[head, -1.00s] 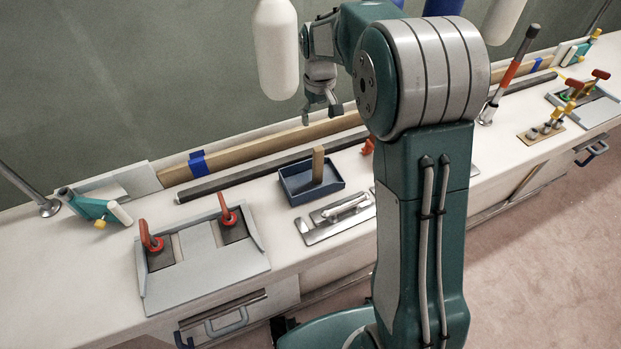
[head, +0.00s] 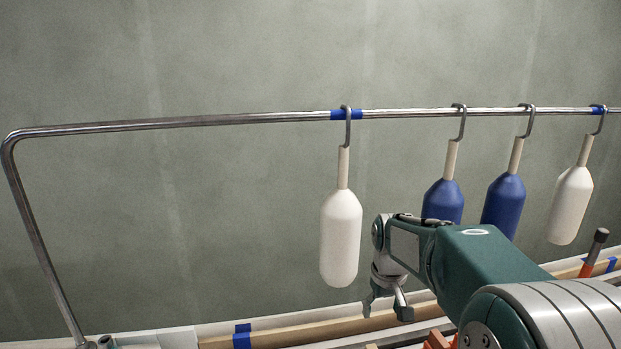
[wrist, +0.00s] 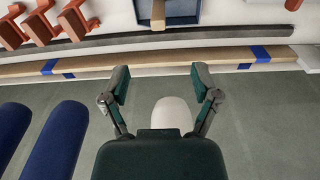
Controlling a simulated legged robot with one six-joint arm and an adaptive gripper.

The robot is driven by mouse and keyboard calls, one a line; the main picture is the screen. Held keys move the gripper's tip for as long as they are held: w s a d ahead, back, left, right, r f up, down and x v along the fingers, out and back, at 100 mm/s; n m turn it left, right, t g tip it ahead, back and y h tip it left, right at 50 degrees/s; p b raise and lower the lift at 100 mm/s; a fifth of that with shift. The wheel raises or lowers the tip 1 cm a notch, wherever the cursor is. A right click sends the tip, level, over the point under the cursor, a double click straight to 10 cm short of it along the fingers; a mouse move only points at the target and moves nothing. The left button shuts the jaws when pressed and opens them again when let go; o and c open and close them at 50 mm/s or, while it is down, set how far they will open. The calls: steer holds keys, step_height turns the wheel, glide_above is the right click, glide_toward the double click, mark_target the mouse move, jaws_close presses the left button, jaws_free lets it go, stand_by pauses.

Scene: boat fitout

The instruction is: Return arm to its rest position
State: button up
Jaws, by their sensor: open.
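My gripper (head: 387,304) hangs at the end of my folded arm, fingers pointing down, in the lower middle of the head view. In the wrist view my gripper (wrist: 158,85) shows two spread fingers with nothing between them. A white fender (head: 341,238) hangs on a hook just left of my gripper. In the wrist view a white rounded end (wrist: 172,114) shows behind the gripper's body, apart from the fingers.
A metal rail (head: 235,119) carries the white fender, two blue fenders (head: 503,205) and another white fender (head: 570,205) on hooks. A wooden strip (wrist: 150,62) with blue tape, a dark bar (wrist: 215,34), a blue tray (wrist: 182,12) and orange clamps (wrist: 75,20) lie below.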

steer(key=s+r+m+t, duration=0.1)
steer(key=s+r+t, duration=0.1)
steer(key=s, duration=1)
steer(key=s+r+m+t, duration=0.1)
steer(key=s+r, duration=0.3)
steer(key=s, duration=0.9)
steer(key=shift+s+r+t, duration=0.15)
steer(key=shift+r+t, duration=0.05)
steer(key=shift+t, duration=0.7)
